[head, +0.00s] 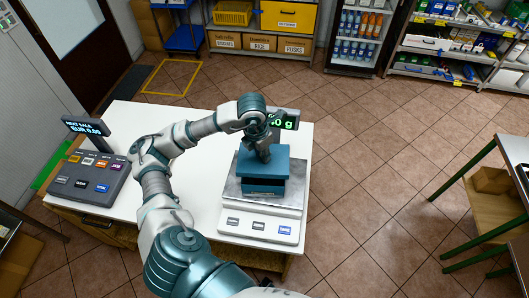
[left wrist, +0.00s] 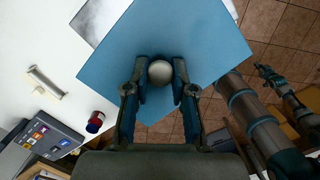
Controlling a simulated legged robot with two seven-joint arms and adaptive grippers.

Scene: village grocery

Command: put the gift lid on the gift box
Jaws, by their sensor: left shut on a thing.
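The teal gift lid (head: 279,164) is a flat square plate. In the left wrist view the lid (left wrist: 205,38) shows from above, with a pale round knob (left wrist: 160,71) between my fingers. My left gripper (head: 263,152) points down and is shut on the knob; it also shows in the left wrist view (left wrist: 160,85). The teal gift box (head: 263,188) is on the steel scale plate, directly under the lid. I cannot tell whether lid and box touch. Part of another arm of mine shows at the right of the left wrist view, its gripper (left wrist: 266,73) too small to read.
The scale (head: 258,226) stands on the white counter (head: 207,160), its display (head: 284,120) behind the lid. A cash register (head: 92,178) is at the left. A red and blue cylinder (left wrist: 95,122) stands on the counter.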

